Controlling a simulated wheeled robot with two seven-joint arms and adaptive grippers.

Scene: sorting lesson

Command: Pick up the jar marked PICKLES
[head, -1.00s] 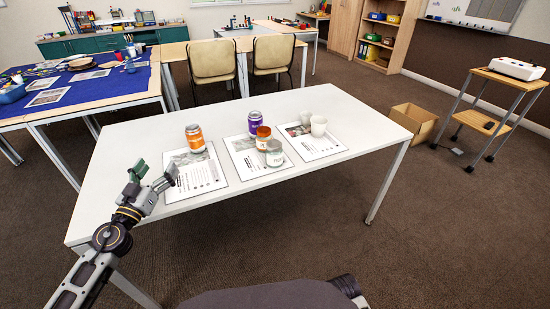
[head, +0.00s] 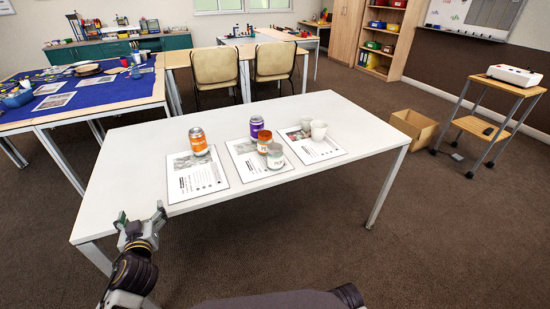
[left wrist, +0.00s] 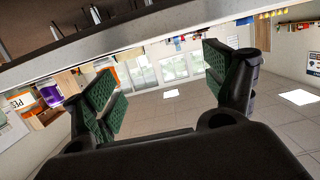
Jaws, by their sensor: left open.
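No label is legible enough in the head view to show which container is marked PICKLES. On the middle sheet (head: 243,152) stand an orange-brown jar (head: 264,139), a pale grey-white jar (head: 275,155) and a purple can (head: 256,127). An orange can (head: 198,141) stands on the left sheet (head: 190,183). My left gripper (head: 141,215) is open and empty at the table's front left edge, well short of these containers. In the left wrist view its green-padded fingers (left wrist: 165,90) are wide apart with nothing between them. My right gripper does not show.
The white table (head: 130,165) is bare on its left. Two chairs (head: 222,75) are behind the table. A cardboard box (head: 414,127) and a trolley (head: 477,127) are at the right.

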